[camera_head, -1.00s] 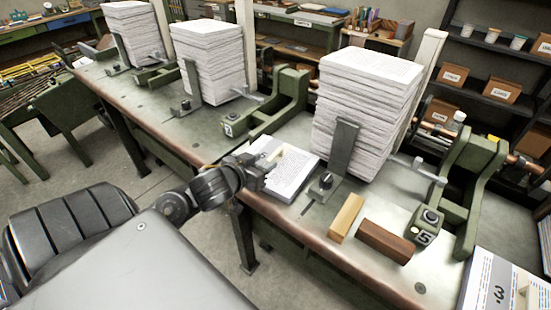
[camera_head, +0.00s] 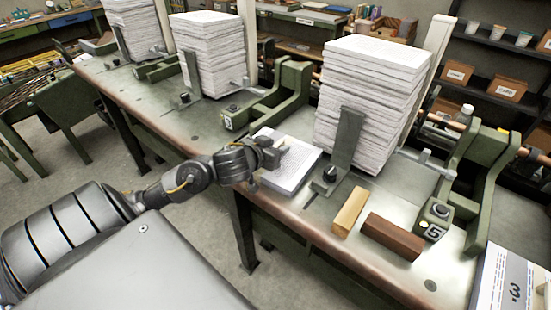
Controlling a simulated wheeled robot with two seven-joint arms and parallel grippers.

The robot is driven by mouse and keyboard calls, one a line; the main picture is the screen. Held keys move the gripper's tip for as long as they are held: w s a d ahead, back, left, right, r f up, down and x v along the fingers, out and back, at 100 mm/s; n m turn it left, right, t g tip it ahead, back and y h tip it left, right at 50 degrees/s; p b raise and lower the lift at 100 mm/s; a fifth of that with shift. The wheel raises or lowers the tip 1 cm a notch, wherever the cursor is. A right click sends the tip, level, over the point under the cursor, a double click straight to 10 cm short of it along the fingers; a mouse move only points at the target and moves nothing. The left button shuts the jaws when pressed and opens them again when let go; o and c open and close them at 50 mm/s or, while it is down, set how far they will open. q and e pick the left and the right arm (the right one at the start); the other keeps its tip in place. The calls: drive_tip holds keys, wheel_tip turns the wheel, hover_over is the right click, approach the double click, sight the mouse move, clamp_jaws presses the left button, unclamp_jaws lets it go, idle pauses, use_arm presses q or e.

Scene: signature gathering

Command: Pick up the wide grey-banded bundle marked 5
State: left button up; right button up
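A low white paper bundle (camera_head: 293,174) lies flat at the bench's front edge, left of the large paper stack. My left gripper (camera_head: 277,154) is over its top left part, at or just above its surface. I cannot tell whether the fingers touch it or how far apart they are. A small cream-coloured piece shows by the fingertips. The arm hides part of the bundle, and I see no grey band or number 5 on it. A green block marked 5 (camera_head: 434,222) stands on the bench at the right. My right gripper is out of view.
A tall paper stack (camera_head: 367,105) stands behind a metal upright (camera_head: 344,148). A pale wood bar (camera_head: 350,211) and a brown bar (camera_head: 393,237) lie in front. A bundle marked 3 (camera_head: 509,280) is at bottom right. Another stack (camera_head: 211,55) stands farther left.

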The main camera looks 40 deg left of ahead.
use_arm(q)
drive_tip(key=shift+w, duration=0.2)
drive_tip(key=shift+c, duration=0.9)
clamp_jaws()
drive_tip(key=shift+r, duration=0.1)
